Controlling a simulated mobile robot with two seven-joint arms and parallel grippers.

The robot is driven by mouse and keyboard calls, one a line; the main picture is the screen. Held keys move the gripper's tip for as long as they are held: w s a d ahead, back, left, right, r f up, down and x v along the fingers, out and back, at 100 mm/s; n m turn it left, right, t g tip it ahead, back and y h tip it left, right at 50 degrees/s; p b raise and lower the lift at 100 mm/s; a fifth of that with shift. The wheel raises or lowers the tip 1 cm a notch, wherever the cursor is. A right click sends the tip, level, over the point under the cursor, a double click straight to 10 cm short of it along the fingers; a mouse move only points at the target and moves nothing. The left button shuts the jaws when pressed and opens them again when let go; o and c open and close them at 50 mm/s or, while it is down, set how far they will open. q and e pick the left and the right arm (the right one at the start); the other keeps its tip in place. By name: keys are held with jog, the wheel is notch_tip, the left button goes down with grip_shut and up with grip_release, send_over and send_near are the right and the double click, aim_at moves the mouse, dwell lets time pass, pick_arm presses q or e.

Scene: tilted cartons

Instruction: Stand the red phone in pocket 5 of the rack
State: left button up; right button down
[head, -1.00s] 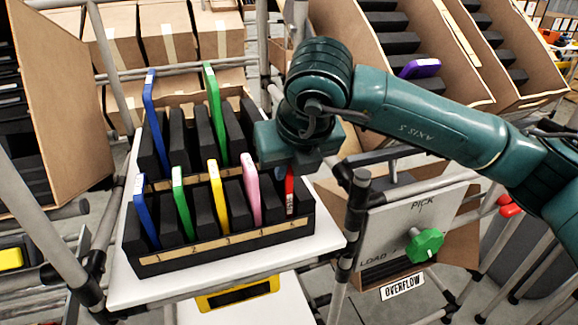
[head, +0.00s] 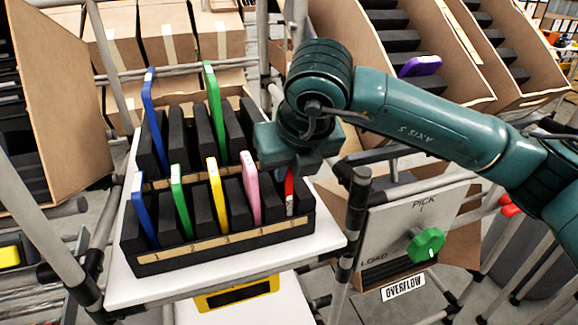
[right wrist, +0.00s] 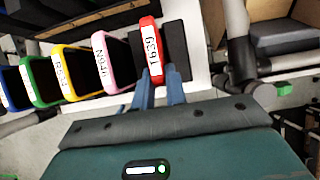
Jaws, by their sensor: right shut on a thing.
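The black rack (head: 200,256) stands on a white board, with two rows of pockets and a tan number strip along its front. The red phone (head: 289,195) stands nearly upright at the right end of the front row, at pocket 5. Its lower part sits between the black dividers; whether it touches the pocket floor is hidden. My right gripper (head: 291,172) is over its top, and its jaws are hidden in the head view. In the right wrist view the fingers (right wrist: 160,88) are shut on the red phone (right wrist: 151,45). My left gripper is not in view.
Blue (head: 146,212), green (head: 181,203), yellow (head: 217,198) and pink (head: 251,188) phones stand left of the red one. Blue (head: 155,115) and green (head: 216,115) phones stand in the back row. A panel with a green knob (head: 426,244) is to the right.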

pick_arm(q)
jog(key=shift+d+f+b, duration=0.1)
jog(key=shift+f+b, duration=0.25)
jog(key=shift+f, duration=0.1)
pick_arm(e)
jog(key=shift+f, duration=0.2)
jog(key=c, duration=1.3)
grip_release()
jog(key=shift+c, duration=0.2)
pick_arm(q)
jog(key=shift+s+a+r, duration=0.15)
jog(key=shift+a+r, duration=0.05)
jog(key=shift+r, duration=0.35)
pick_arm(e)
jog(key=v, duration=1.3)
